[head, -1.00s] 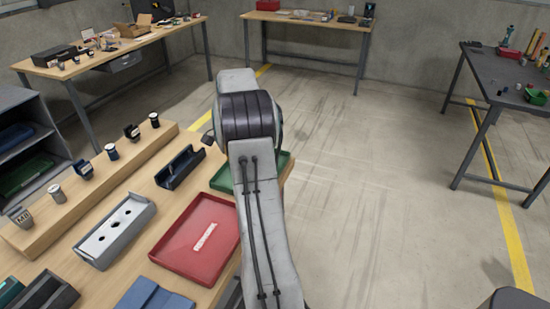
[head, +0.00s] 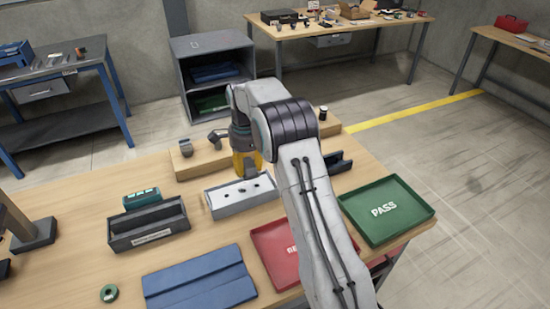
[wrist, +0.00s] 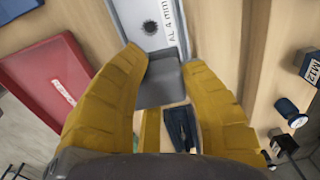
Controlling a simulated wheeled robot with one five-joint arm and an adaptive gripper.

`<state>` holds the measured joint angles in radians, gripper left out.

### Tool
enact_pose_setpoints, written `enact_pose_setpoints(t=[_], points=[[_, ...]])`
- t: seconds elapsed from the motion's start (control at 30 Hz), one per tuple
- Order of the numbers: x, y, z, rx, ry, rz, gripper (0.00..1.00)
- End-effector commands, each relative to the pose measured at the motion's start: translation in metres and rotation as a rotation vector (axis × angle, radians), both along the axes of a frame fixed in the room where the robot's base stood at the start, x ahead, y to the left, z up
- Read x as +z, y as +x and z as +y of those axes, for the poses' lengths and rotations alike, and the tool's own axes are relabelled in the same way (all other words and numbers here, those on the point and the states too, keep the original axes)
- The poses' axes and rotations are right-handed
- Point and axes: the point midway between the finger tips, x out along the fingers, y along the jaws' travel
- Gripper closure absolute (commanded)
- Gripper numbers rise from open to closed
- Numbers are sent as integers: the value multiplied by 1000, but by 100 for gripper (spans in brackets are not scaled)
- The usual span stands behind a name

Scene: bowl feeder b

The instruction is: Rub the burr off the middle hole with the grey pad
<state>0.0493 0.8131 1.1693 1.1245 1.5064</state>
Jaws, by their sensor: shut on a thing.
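A pale plate (head: 228,197) with several dark holes lies in a grey open tray (head: 240,208) on the bench. In the wrist view the plate (wrist: 146,10) reads "AL 4 mm" and shows one dark, rough-edged hole (wrist: 151,28); I cannot tell which hole it is. My gripper (head: 247,166), with yellow fingers, is over the plate's far side. In the wrist view my gripper (wrist: 165,62) is shut on the grey pad (wrist: 160,88). The pad is past that hole toward the palm and hides part of the plate. Whether it touches the plate is unclear.
A wooden step (head: 205,163) with gauges stands just behind the tray. A red tray (head: 272,240) is partly behind my arm; a green PASS tray (head: 385,210) is right.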

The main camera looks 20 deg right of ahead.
Motion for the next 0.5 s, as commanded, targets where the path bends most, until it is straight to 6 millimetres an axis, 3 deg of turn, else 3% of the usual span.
enact_pose_setpoints(t=[0.2,0.5], points=[[0,3,24,0,2,-1,95],[0,3,27,0,2,-2,95]])
